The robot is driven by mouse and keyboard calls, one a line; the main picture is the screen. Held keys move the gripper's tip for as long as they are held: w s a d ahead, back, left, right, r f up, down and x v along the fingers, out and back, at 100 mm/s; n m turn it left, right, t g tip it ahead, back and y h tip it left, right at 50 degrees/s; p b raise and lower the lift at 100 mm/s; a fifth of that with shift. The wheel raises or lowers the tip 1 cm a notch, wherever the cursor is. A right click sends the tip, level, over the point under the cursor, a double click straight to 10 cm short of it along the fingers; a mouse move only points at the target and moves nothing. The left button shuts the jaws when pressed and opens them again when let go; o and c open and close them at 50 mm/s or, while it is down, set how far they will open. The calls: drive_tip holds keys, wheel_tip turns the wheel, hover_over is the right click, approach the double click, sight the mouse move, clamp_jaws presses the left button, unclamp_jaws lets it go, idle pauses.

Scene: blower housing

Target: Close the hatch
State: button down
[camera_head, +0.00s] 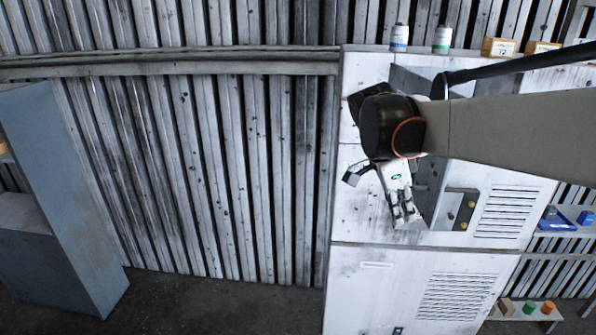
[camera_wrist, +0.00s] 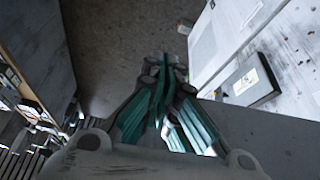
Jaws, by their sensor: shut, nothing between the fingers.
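The white housing (camera_head: 350,280) stands at the right of the head view. A grey recess (camera_head: 427,190) in its upper front, partly covered by my arm, looks like the hatch opening. A pale, spotted panel (camera_head: 366,210) with a black fitting (camera_head: 353,174) lies left of the recess. It looks like the hatch, but its edges and angle are unclear. My gripper (camera_head: 403,212) points down in front of the recess, shut and empty. In the wrist view my gripper (camera_wrist: 166,65) is shut, with a white panel (camera_wrist: 207,45) and black labelled box (camera_wrist: 252,82) to its right, apart from the fingers.
A dark bracket with yellow knobs (camera_head: 463,210) sits right of the recess, beside vents. Bottles (camera_head: 400,38) and small boxes (camera_head: 497,47) stand on top. Shelves with small blocks (camera_head: 548,307) are at the right. A grey cabinet (camera_head: 60,190) stands left; the floor (camera_head: 220,305) between is clear.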

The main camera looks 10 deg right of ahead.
drive_tip(key=shift+s+d, duration=0.2)
drive_tip(key=shift+d, duration=1.1)
